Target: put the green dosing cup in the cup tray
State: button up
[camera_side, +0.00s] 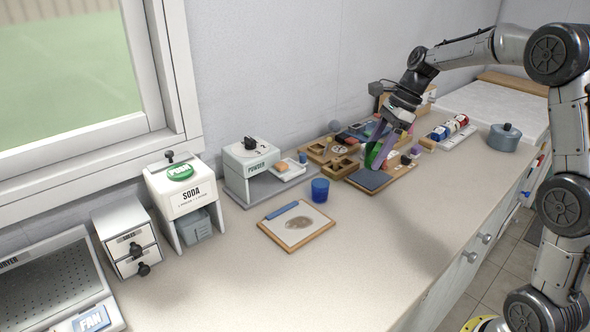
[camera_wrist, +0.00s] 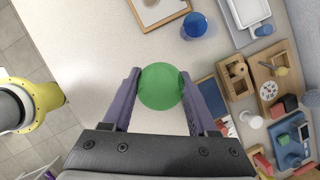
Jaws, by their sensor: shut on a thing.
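The green dosing cup (camera_wrist: 161,86) is between the two purple fingers of my gripper (camera_wrist: 160,90) in the wrist view. It looks round there, and both fingers touch its sides. In the side view my gripper (camera_side: 378,138) is over the cluttered wooden boards, with the green cup (camera_side: 374,156) low between its fingers. Part of the cup is hidden by a finger there. I cannot tell for sure which of the trays is the cup tray; wooden trays with recesses (camera_side: 341,168) lie left of the gripper.
A blue cup (camera_side: 320,190) stands left of the boards. A framed board (camera_side: 296,226) lies in front of it. The powder dispenser (camera_side: 250,165) and soda dispenser (camera_side: 182,200) stand along the wall. A grey pot (camera_side: 504,138) is at right. The front counter is clear.

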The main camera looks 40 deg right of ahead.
jog(key=w+a+r+m+t+h, duration=0.1)
jog(key=w+r+m+t+h, duration=0.1)
jog(key=w+m, duration=0.55)
send_over(287, 159)
jog(key=s+a, duration=0.3)
jog(key=s, duration=0.1)
notch_tip(287, 159, down, 10)
jog(key=shift+a+f, duration=0.1)
jog(key=shift+a, duration=0.05)
jog(key=shift+w+f, duration=0.1)
jog(key=shift+f, duration=1.45)
jog(key=shift+f, duration=0.1)
jog(key=o, duration=1.3)
jog(key=v, duration=1.2)
jog(key=shift+w+a+r, duration=0.1)
jog(key=shift+r, duration=0.15)
